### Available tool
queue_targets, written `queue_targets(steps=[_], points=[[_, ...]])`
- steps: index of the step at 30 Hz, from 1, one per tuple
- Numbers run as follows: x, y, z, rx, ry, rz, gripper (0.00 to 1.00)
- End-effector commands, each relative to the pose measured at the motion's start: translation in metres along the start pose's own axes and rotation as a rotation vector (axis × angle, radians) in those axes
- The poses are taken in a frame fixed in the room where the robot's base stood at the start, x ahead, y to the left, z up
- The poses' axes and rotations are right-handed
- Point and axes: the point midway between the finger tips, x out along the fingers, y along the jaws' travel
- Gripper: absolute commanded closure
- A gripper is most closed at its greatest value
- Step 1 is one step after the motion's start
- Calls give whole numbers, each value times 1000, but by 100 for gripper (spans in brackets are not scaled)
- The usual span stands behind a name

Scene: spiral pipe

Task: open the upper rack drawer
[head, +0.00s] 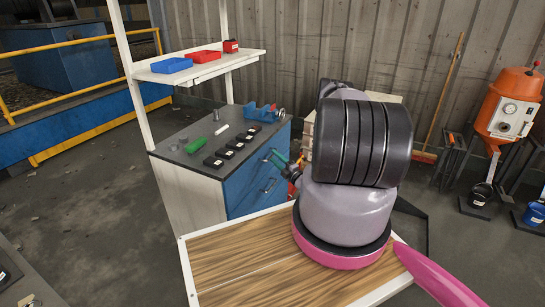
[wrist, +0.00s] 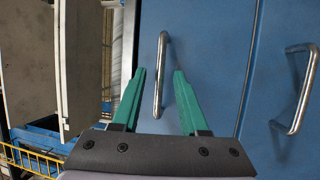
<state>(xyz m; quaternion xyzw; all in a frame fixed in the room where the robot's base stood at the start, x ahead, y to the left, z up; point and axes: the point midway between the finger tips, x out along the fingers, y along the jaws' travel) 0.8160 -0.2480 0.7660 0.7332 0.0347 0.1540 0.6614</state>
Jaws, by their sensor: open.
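The blue upper rack drawer (head: 239,180) is in the front of the grey-topped workbench and looks closed. In the wrist view its front (wrist: 215,40) fills the middle, turned sideways, with a metal bar handle (wrist: 163,50). My gripper (wrist: 159,72) is open, with its green fingers on either side of this handle; I cannot tell whether they touch it. In the head view my gripper (head: 278,163) is at the drawer front, and my arm hides part of it. The lower drawer's handle (head: 268,185) is below, and it shows on the right in the wrist view (wrist: 301,90).
On the worktop (head: 190,133) lie several black items (head: 233,143), a green object (head: 194,145) and a blue vise (head: 262,113). A shelf (head: 205,66) with blue and red bins is above. The floor left of the bench is clear.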

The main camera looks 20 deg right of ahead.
Motion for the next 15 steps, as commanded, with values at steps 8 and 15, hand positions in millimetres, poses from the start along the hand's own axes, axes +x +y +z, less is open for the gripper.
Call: queue_targets(steps=[8, 15], points=[[22, 0, 0, -2, 2, 0, 56], [23, 0, 0, -1, 1, 0, 56]])
